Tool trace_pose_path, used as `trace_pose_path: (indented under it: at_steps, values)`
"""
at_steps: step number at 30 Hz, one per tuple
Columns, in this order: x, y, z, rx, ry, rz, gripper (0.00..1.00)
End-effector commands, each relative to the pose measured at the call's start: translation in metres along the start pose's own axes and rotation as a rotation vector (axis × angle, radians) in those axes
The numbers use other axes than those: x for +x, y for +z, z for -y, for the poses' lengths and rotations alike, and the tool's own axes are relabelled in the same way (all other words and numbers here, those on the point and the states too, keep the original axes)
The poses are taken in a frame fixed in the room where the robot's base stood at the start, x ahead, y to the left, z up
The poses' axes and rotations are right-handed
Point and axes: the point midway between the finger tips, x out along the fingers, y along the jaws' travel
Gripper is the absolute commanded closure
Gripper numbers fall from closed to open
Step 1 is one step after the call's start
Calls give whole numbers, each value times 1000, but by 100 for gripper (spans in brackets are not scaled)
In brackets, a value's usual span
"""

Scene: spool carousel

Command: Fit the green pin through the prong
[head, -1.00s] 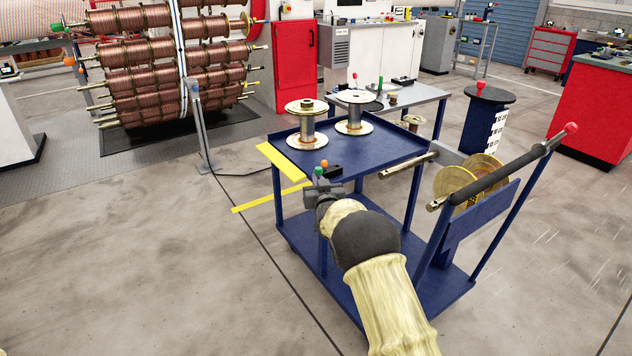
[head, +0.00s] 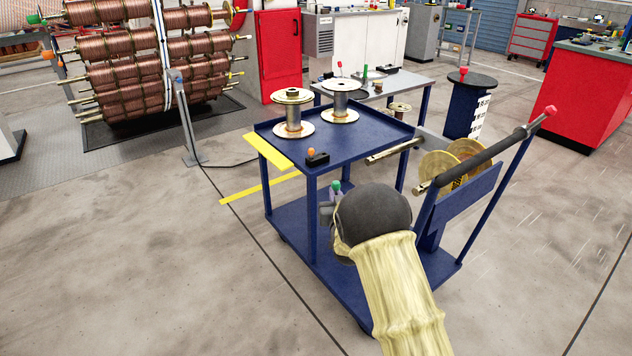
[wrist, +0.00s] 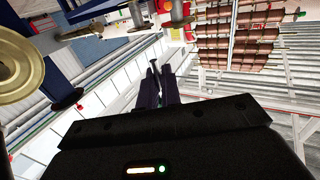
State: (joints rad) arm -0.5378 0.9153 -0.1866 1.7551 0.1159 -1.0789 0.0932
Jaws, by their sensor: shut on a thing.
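The green pin (head: 336,187) shows its green round head just above my gripper (head: 332,208), in front of the blue cart's near side. My gripper is shut on it; my arm hides most of the gripper and the lower pin. In the wrist view my gripper's fingers (wrist: 157,88) are close together, with a thin grey shaft between them. Prongs stick out from the spool carousel (head: 160,65) at the back left; one left prong bears a green ball (head: 33,19), another an orange one (head: 47,54). I cannot tell which prong the task means.
The blue cart (head: 350,152) bears two spools (head: 293,112) and a black block (head: 317,159) with an orange-headed pin (head: 311,153). Its handle (head: 490,155) rises at right. A grey post (head: 188,125) stands before the carousel.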

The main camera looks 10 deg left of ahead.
Motion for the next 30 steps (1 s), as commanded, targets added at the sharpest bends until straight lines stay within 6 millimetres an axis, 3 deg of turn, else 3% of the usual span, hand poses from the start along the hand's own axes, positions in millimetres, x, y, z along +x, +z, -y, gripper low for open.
trace_pose_path:
  at_steps: [3,15,24,30]
  values:
    - [-38,16,-41,-1,62,8,100]
    - [-162,65,-161,0,246,7,100]
    - [-206,81,-206,0,313,3,100]
    - [-212,82,-211,-1,319,-1,100]
